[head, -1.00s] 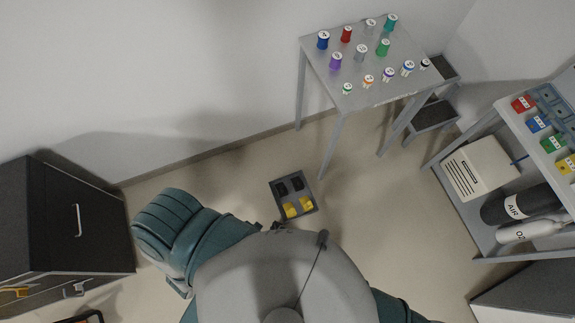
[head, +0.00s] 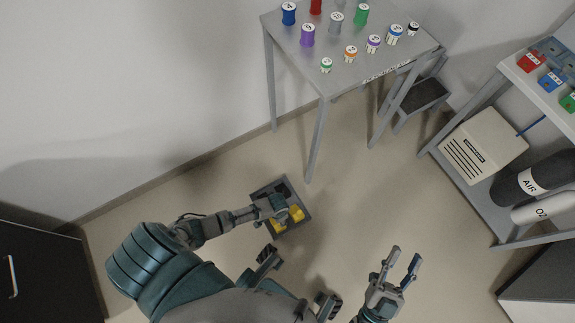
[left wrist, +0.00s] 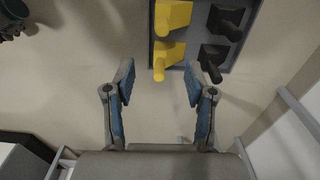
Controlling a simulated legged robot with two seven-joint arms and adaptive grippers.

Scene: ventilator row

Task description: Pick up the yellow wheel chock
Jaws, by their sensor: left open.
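A grey tray (head: 300,196) on the floor holds two yellow wheel chocks and dark ones beside them. In the head view, one yellow chock (head: 297,213) is at the tray's right side and another yellow chock (head: 278,227) is at its near edge. My left gripper (head: 280,208) is over the tray and hides part of it. In the left wrist view, the open, empty left gripper (left wrist: 159,72) points at the tray, with the lower yellow chock (left wrist: 168,55) just beyond its fingertips and apart from them. My right gripper (head: 406,256) is open and empty, right of the tray.
A grey table (head: 350,65) with several coloured-capped containers stands behind the tray. A step stool (head: 425,95) is beside it. A shelf unit with a cream box (head: 485,145) and gas cylinders (head: 530,180) is at right. A dark cabinet (head: 40,270) is at left. Floor around the tray is clear.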

